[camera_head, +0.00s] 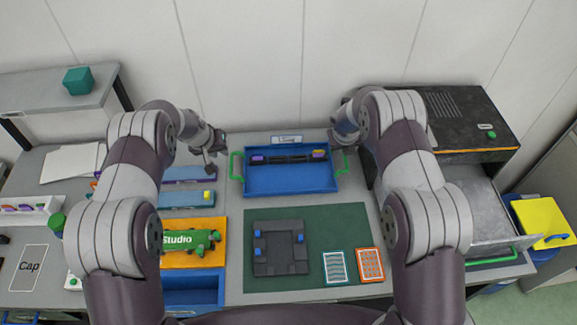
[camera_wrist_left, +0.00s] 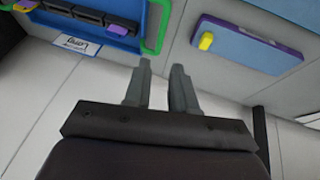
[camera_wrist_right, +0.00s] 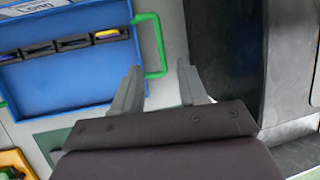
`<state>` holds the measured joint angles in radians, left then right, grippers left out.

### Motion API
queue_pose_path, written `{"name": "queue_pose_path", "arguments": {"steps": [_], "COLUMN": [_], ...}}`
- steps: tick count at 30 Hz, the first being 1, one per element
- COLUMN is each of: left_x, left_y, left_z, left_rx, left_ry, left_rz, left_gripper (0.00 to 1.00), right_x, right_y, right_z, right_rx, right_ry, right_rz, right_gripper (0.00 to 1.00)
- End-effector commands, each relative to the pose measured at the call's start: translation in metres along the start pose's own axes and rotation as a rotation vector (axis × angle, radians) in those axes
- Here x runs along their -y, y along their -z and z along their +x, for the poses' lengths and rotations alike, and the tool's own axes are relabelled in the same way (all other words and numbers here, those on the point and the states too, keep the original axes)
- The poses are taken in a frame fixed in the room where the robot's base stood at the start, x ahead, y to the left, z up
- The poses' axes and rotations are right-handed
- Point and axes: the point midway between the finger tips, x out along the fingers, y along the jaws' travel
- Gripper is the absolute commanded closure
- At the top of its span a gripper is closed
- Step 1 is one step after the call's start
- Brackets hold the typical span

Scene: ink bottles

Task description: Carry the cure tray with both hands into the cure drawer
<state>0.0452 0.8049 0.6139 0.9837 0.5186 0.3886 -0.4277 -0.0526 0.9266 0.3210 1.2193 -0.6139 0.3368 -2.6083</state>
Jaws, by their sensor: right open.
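The cure tray (camera_head: 262,188) is a blue tray with a green handle at each end, flat at the back middle of the bench. It holds a black bar with purple and yellow pieces. My left gripper (camera_head: 212,163) is open and empty, just left of the left handle (camera_wrist_left: 156,30). My right gripper (camera_head: 345,150) is open by the right handle (camera_wrist_right: 160,48), which shows ahead of its fingers; I see no contact. The cure drawer (camera_head: 468,205) stands pulled out at the right, below a black cabinet (camera_head: 450,115), with a green front handle (camera_head: 495,258).
A green mat (camera_head: 330,225) with a dark fixture (camera_head: 280,262) and two patterned cards lies in front of the tray. Blue holders (camera_head: 185,198) and an orange tray (camera_head: 205,255) are at the left. A yellow-lidded bin (camera_head: 540,220) stands right of the drawer.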

Motion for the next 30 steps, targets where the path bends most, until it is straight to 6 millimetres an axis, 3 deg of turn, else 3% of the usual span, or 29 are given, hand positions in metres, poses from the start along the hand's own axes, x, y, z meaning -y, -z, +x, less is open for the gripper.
{"name": "queue_pose_path", "arguments": {"steps": [18,24,30], "left_x": [0.0,0.0,0.0], "left_y": [-0.001,-0.001,-0.001], "left_z": [0.106,0.122,0.124], "left_rx": [0.001,0.001,0.001], "left_ry": [0.0,0.0,0.0], "left_rz": [0.0,0.0,0.0], "left_gripper": [0.75,0.75,0.75], "right_x": [0.0,0.0,0.0], "right_y": [0.001,0.001,0.0], "right_z": [0.106,0.121,0.123], "right_rx": [0.0,0.001,0.002], "right_ry": [-0.001,-0.001,-0.001], "right_rz": [0.003,0.003,0.002], "right_gripper": [0.58,0.58,0.58]}}
